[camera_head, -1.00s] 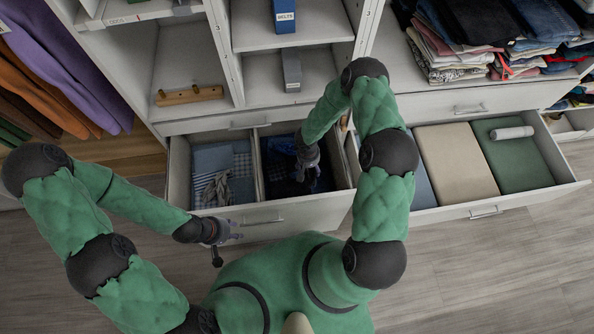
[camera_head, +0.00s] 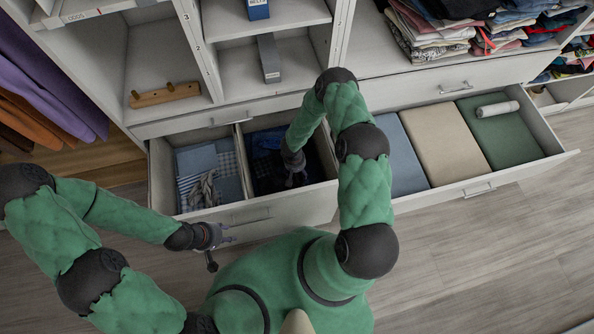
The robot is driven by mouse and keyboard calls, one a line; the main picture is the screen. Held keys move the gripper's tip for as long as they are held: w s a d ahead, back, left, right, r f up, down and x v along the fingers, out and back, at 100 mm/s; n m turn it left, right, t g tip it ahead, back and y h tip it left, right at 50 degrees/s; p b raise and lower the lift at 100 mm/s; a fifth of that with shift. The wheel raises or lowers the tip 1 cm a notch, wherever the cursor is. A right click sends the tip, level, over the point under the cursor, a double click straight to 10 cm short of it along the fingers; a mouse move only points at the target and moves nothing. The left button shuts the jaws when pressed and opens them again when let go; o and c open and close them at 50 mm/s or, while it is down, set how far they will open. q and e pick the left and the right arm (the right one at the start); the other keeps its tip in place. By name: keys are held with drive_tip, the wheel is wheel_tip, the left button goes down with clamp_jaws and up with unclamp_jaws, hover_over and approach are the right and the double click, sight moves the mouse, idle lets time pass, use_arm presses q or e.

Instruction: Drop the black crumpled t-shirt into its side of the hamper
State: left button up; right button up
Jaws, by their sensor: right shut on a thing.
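The hamper is a pulled-out drawer (camera_head: 236,214) with a divider (camera_head: 243,165) between two compartments. The left one holds light clothes (camera_head: 207,172), blue, checked and a crumpled grey striped piece. The right one holds dark blue and black cloth (camera_head: 266,148). My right gripper (camera_head: 297,182) is down inside the right compartment, shut on dark cloth that I take as the black crumpled t-shirt; it blends with the dark pile and its outline cannot be told. My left gripper (camera_head: 229,234) is open and empty in front of the drawer's left front.
A second open drawer to the right holds folded blue, beige (camera_head: 442,145) and green cloths with a white roll (camera_head: 497,109). Shelves with a wooden peg rail (camera_head: 165,94) and boxes stand behind. Folded clothes pile at the upper right. The floor at the lower right is clear.

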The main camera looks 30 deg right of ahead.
drive_tip(key=shift+r, duration=0.1)
drive_tip(key=shift+f+b, duration=0.4)
drive_tip(key=shift+b, duration=0.05)
drive_tip(key=shift+f+b, duration=0.25)
drive_tip(key=shift+b, duration=0.05)
drive_tip(key=o, duration=1.2)
drive_tip(key=shift+r, duration=0.1)
drive_tip(key=shift+r+p, duration=0.5)
drive_tip(key=shift+p, duration=0.15)
drive_tip(key=r+p, duration=0.1)
drive_tip(key=r, duration=0.3)
drive_tip(key=r+p, duration=0.2)
drive_tip(key=r, duration=0.2)
drive_tip(key=a+r+p, duration=0.1)
drive_tip(key=r, duration=0.3)
drive_tip(key=shift+w+p, duration=0.1)
drive_tip(key=shift+p, duration=0.25)
drive_tip(key=shift+r, duration=0.1)
